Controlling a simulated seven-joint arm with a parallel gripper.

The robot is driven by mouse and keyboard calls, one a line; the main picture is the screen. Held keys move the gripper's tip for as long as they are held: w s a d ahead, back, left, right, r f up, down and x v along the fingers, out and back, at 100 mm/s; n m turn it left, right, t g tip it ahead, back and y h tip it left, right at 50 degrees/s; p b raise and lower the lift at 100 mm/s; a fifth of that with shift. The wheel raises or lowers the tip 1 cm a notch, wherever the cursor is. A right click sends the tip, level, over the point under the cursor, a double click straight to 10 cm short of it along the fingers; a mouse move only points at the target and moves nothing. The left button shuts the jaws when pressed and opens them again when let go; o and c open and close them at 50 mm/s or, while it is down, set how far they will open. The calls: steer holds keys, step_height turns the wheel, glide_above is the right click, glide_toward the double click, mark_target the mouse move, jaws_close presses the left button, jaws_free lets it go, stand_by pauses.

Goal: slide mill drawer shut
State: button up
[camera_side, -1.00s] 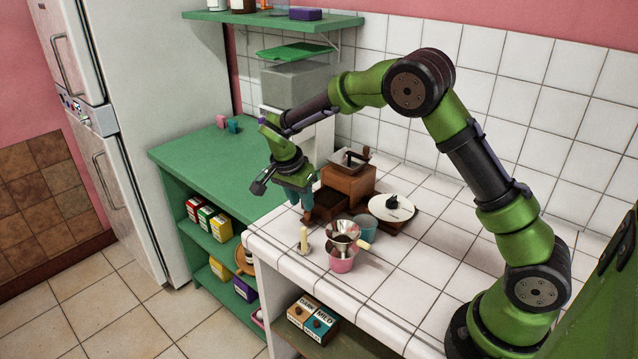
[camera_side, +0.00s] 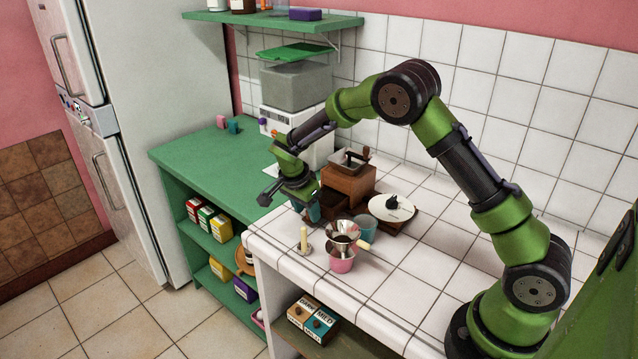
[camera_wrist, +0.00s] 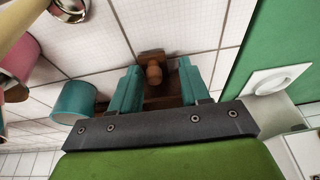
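The wooden coffee mill (camera_side: 350,183), with a metal hopper and crank on top, stands on the white tiled counter. Its drawer (camera_side: 330,203) sticks out at the front, towards my gripper, and is partly hidden by it. My gripper (camera_side: 312,209) is low in front of the drawer. In the wrist view, its two teal fingers (camera_wrist: 157,82) are spread apart. The drawer's round wooden knob (camera_wrist: 154,73) shows in the gap between them, with room on both sides. I cannot tell whether either finger touches the drawer.
A green counter (camera_side: 205,165) adjoins on the left.

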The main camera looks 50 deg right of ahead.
mark_target(325, 186)
steer(key=shift+s+a+f, duration=0.15)
steer(key=shift+s+f, duration=0.05)
steer(key=shift+f, duration=0.3)
steer(key=shift+s+a+f, duration=0.1)
steer(key=shift+s+f, duration=0.1)
steer(key=shift+f, duration=0.25)
steer(key=shift+o, duration=0.7)
steer(key=shift+c, duration=0.3)
steer(key=shift+d, duration=3.35)
steer(key=shift+c, duration=0.4)
steer(key=shift+w+d+r, duration=0.1)
steer(key=shift+r, duration=1.25)
steer(key=shift+d+r, duration=0.1)
steer(key=shift+r, duration=1.25)
steer(key=shift+r, duration=0.1)
